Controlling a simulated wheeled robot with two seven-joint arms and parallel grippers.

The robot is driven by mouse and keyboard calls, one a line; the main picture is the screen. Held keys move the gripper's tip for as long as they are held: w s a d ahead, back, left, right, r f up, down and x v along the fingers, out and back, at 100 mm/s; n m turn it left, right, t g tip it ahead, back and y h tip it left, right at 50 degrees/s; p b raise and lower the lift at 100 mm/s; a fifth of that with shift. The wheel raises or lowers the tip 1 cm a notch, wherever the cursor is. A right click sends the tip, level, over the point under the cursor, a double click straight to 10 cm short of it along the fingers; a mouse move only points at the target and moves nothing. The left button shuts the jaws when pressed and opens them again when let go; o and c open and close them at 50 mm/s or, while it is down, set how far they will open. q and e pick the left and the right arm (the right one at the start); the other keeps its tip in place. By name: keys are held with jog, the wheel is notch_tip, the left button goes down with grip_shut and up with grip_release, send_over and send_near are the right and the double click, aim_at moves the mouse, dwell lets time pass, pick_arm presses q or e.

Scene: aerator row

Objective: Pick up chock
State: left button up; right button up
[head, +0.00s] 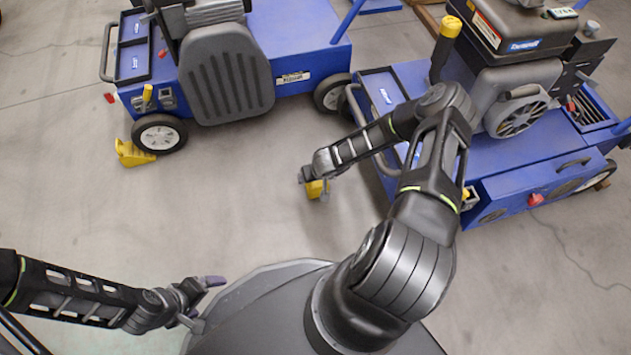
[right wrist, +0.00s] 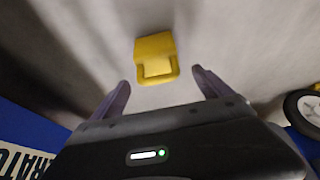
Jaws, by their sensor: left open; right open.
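A yellow chock (head: 317,189) lies on the concrete floor between the two blue machines, partly hidden by my right gripper (head: 313,180) in the head view. In the right wrist view the chock (right wrist: 155,57) shows whole, with a loop-like edge toward me. It sits just beyond the open fingers of my right gripper (right wrist: 160,80), roughly centred between them, with nothing held. A second yellow chock (head: 134,153) lies beside the front wheel of the left machine. My left gripper (head: 207,302) is open and empty at the lower left, above the floor beside my base.
A blue machine (head: 310,38) stands at the upper left and another blue machine (head: 510,190) at the right, close to my right forearm. A wheel (right wrist: 304,108) shows at the right edge of the wrist view.

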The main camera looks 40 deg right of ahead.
jog(key=b+x, duration=0.1)
jog(key=x, duration=0.1)
jog(key=b+x, duration=0.1)
jog(key=x, duration=0.1)
jog(key=shift+s+f+b, duration=0.15)
jog(key=shift+s+b, duration=0.05)
jog(key=shift+b, duration=0.2)
jog(key=shift+w+d+f, duration=0.1)
jog(key=shift+w+f, duration=0.2)
jog(key=shift+f, duration=0.1)
jog(key=shift+r, duration=0.1)
grip_shut()
dwell(0.5)
